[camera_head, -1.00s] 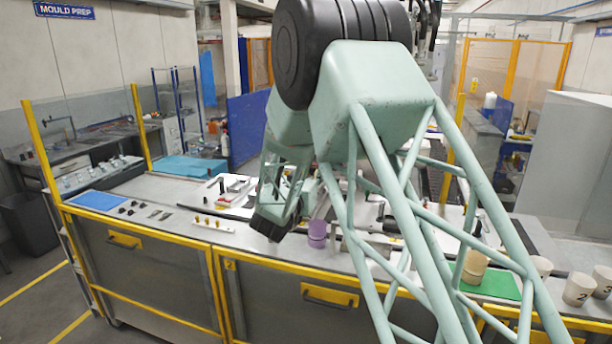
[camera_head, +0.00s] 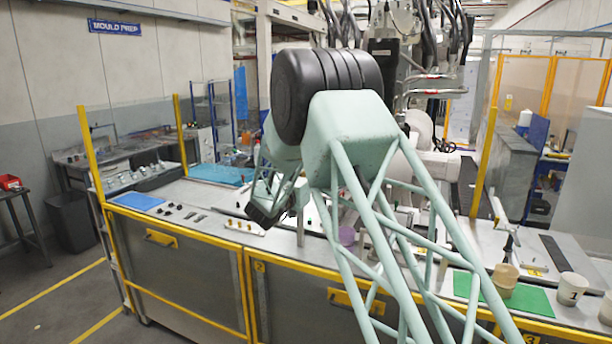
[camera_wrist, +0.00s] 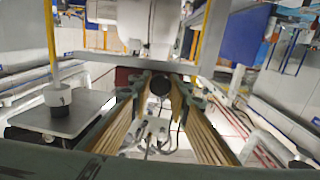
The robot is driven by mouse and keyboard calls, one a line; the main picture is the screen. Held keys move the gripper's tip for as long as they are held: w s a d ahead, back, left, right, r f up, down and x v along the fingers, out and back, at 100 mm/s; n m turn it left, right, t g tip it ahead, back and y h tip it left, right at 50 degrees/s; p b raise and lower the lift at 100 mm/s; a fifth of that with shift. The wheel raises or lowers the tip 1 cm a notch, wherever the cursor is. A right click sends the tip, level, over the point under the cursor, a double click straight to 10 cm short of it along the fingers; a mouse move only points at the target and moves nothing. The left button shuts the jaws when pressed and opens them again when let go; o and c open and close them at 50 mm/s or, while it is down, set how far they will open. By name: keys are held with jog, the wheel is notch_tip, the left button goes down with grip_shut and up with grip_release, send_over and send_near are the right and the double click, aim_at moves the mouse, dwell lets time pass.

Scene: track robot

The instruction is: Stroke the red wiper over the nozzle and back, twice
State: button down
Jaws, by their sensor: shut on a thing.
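My gripper (camera_wrist: 163,86) shows in the wrist view, its two long ribbed fingers closed on a dark round end (camera_wrist: 160,84), which looks like the handle of the wiper. A dark red patch (camera_wrist: 124,76) shows just behind the left fingertip and appears to be the red wiper; most of it is hidden by the fingers. I cannot pick out the nozzle for sure in either view. In the head view my arm covers the middle of the bench, and the gripper's tips and the wiper cannot be made out there.
In the wrist view a grey plate (camera_wrist: 62,115) bears a white cylinder (camera_wrist: 58,97) at left. In the head view the bench holds a blue mat (camera_head: 138,202), a purple cup (camera_head: 347,236), a green mat (camera_head: 533,300) and pale cups (camera_head: 572,288). Yellow posts (camera_head: 484,163) rise behind.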

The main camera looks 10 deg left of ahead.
jog(key=shift+a+r, duration=0.1)
jog(key=shift+a, duration=0.05)
jog(key=c, duration=2.8)
grip_release()
jog(key=o, duration=0.4)
jog(key=shift+a, duration=0.2)
jog(key=shift+d, duration=0.1)
jog(key=shift+s, duration=0.1)
jog(key=shift+s, duration=0.2)
jog(key=v, duration=1.1)
jog(key=shift+s, duration=0.15)
